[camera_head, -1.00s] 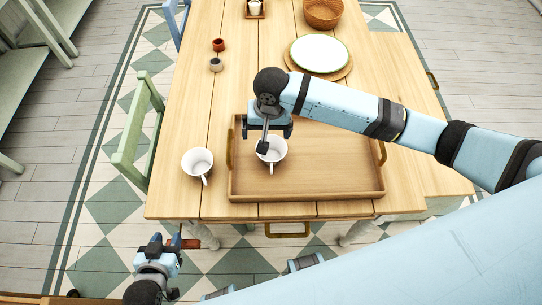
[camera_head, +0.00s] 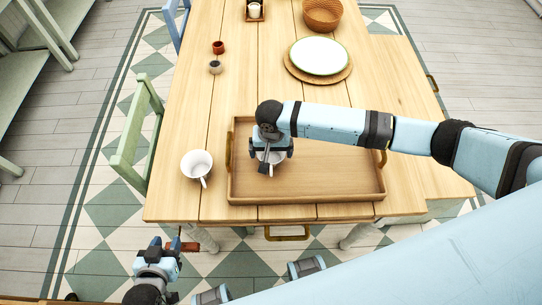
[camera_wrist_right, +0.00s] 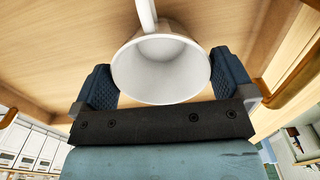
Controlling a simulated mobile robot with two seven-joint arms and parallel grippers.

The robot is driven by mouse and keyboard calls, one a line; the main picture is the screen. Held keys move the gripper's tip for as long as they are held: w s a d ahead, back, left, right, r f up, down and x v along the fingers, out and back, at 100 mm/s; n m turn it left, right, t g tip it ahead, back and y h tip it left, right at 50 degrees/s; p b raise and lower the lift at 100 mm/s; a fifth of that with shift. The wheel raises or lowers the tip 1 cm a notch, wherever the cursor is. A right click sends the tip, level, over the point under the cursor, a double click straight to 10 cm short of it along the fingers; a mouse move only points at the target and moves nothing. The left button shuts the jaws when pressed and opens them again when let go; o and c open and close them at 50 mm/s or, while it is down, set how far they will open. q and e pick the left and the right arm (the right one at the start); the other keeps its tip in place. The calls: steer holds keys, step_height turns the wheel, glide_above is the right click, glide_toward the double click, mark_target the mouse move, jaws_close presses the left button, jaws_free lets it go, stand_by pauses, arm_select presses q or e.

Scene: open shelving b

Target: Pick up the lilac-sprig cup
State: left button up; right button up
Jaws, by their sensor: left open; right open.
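A white cup (camera_head: 279,157) stands in the wooden tray (camera_head: 330,196), mostly hidden under my right gripper in the head view. In the right wrist view the cup (camera_wrist_right: 160,65) sits between the two fingers, its opening towards the camera and its handle at the top. My right gripper (camera_head: 270,163) is open around it. A second white cup (camera_head: 196,162) stands on the table left of the tray, its handle towards the front. No sprig shows on either cup, so I cannot tell which is lilac-sprig. My left gripper (camera_head: 167,244) is open and empty, in front of the table.
The tray has raised walls and brass-coloured handles. A plate (camera_head: 319,55) on a round mat, a basket (camera_head: 322,14), a candle holder (camera_head: 255,9) and two small pots (camera_head: 217,47) (camera_head: 215,67) stand farther back. A green chair (camera_head: 137,135) is at the left.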

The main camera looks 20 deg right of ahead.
step_height(320, 180, down, 2)
steer(key=shift+f, duration=0.1)
steer(key=c, duration=0.6)
